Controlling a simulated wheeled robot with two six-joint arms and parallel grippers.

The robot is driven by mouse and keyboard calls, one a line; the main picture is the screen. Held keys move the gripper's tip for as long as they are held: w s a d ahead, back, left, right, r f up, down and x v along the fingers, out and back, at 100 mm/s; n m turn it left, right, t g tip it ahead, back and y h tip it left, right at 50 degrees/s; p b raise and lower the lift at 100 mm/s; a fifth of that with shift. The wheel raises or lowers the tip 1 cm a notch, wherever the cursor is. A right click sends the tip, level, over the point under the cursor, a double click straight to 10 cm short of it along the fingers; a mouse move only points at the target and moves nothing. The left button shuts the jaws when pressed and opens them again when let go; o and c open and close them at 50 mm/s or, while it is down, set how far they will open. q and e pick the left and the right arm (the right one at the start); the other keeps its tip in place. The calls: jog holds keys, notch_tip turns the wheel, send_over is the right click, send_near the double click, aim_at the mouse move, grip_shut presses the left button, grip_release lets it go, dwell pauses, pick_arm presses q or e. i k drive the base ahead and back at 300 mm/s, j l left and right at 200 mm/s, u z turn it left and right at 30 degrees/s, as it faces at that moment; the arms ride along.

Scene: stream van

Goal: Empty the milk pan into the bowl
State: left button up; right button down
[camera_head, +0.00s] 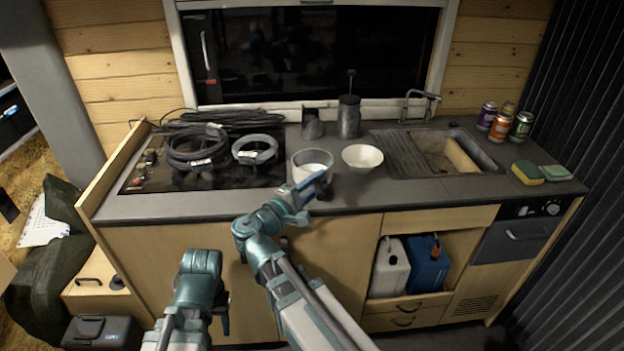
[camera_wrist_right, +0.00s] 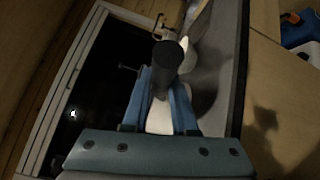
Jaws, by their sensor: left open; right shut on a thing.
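The milk pan (camera_head: 303,159), a grey metal pan with a pale interior, is at the counter's front middle and looks about upright. I cannot tell whether it touches the counter. My right gripper (camera_head: 314,184) is shut on its dark handle, at the pan's front side. The right wrist view shows the dark handle end (camera_wrist_right: 168,60) between the blue fingers (camera_wrist_right: 166,95).
A cooktop with coiled cables (camera_head: 196,148) is left of the pan. Two dark metal containers (camera_head: 349,117) stand behind the pan and bowl. The sink (camera_head: 452,153) is to the right, with several cans (camera_head: 521,127) and sponges (camera_head: 527,172) beyond it.

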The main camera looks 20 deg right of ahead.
aim_at(361, 159)
jog(key=k+l+u, duration=0.15)
jog(key=l, duration=0.25)
jog(key=l+u, duration=0.2)
jog(key=l, duration=0.2)
jog(key=k+l+u, duration=0.15)
jog(key=l, duration=0.2)
